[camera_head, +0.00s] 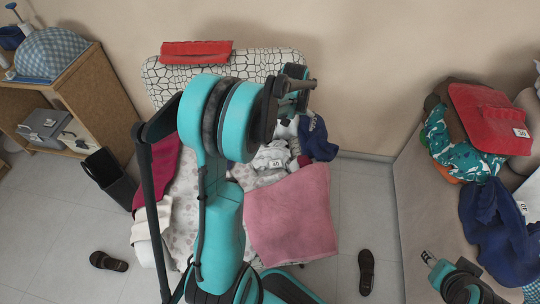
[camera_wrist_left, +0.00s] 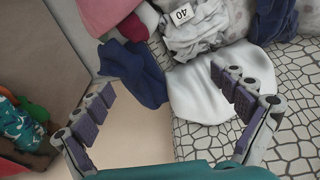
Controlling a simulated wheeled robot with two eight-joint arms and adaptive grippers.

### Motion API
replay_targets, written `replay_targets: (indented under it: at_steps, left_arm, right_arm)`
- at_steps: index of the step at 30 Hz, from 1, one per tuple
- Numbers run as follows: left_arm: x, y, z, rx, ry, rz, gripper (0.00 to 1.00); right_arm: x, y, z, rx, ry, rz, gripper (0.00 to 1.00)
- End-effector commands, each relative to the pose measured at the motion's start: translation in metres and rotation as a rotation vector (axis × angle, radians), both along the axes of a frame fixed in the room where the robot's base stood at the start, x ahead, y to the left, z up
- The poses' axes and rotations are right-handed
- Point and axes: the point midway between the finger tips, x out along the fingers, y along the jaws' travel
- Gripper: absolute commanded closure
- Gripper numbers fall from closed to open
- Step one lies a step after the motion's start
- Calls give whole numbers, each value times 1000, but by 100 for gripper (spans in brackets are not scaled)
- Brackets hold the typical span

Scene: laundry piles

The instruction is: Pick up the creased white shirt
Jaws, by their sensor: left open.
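A creased whitish garment with a "40" tag (camera_head: 270,157) lies bunched on the laundry pile on the chair. In the left wrist view the same garment (camera_wrist_left: 190,42) is near the top. A smoother white cloth (camera_wrist_left: 200,92) lies just below it; I cannot tell whether the two are joined. My left gripper (camera_head: 297,88) is above the chair's back part, short of the garment.
A dark blue cloth (camera_head: 318,140) lies beside the garment, and a pink towel (camera_head: 292,215) lies in front. A red folded cloth (camera_head: 196,52) is on the patterned backrest (camera_head: 165,80). A sofa with clothes (camera_head: 415,210) is at right, a wooden shelf (camera_head: 95,90) at left. Slippers (camera_head: 366,270) lie on the floor.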

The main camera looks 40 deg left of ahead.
Motion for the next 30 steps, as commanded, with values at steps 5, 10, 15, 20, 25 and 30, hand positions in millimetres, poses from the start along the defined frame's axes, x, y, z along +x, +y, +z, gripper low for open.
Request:
replay_targets:
  at_steps: [5, 10, 15, 20, 25, 30]
  left_arm:
    - [19, 49, -58, -33, 72, 100, 3]
    - [21, 84, -111, -63, 130, 178, 3]
    - [18, 102, -145, -81, 164, 224, 3]
    - [17, 107, -163, -86, 174, 238, 3]
    - [16, 108, -183, -87, 175, 238, 3]
    - [13, 110, -200, -86, 174, 238, 3]
  right_arm:
    - [0, 0, 4, 0, 0, 0, 60]
    - [0, 0, 7, 0, 0, 0, 60]
    - [0, 0, 8, 0, 0, 0, 60]
    - [0, 0, 4, 0, 0, 0, 60]
    - [0, 0, -4, 0, 0, 0, 60]
    - [0, 0, -15, 0, 0, 0, 60]
